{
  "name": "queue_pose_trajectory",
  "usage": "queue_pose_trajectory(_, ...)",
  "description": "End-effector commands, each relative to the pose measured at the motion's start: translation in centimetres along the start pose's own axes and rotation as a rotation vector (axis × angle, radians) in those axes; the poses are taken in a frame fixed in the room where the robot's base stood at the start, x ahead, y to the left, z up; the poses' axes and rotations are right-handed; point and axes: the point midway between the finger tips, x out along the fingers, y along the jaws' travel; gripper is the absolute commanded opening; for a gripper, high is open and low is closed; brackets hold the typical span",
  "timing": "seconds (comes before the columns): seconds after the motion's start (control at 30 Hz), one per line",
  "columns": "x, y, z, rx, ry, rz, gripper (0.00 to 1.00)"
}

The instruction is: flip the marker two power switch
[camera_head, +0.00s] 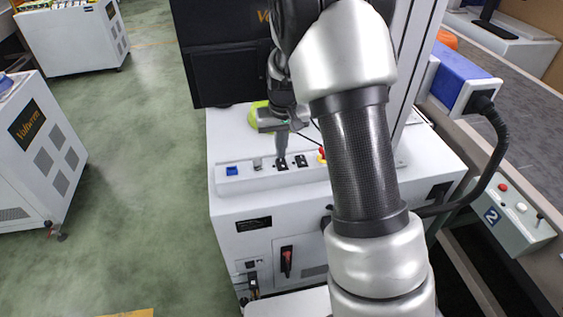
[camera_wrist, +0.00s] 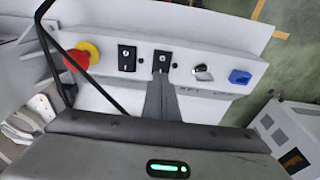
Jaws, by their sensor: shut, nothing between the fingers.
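Two black switches with white marks sit side by side on the white panel of the machine. In the wrist view one switch (camera_wrist: 127,58) stands clear. The other switch (camera_wrist: 162,62) is right at the tips of my gripper (camera_wrist: 161,78), which partly cover its lower end. I cannot tell whether they touch. The marks are too small to read, so I cannot tell which is the marker two power switch. In the head view my gripper (camera_head: 281,155) points down, shut and empty, over the left black switch (camera_head: 281,165); the right one (camera_head: 301,161) is beside it.
A red emergency button on a yellow base (camera_wrist: 83,54) is beside the switches. A silver knob (camera_wrist: 202,72) and a blue switch (camera_wrist: 240,77) are on the other side. A box marked 2 (camera_head: 510,212) stands at the right by the conveyor. The green floor (camera_head: 145,190) at left is open.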

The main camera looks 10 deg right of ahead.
Motion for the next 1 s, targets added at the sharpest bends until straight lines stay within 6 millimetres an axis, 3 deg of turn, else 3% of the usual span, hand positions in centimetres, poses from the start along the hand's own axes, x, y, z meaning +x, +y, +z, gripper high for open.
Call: queue_pose_trajectory(1.0,0.89,0.0,0.14,0.0,0.0,0.0,0.0)
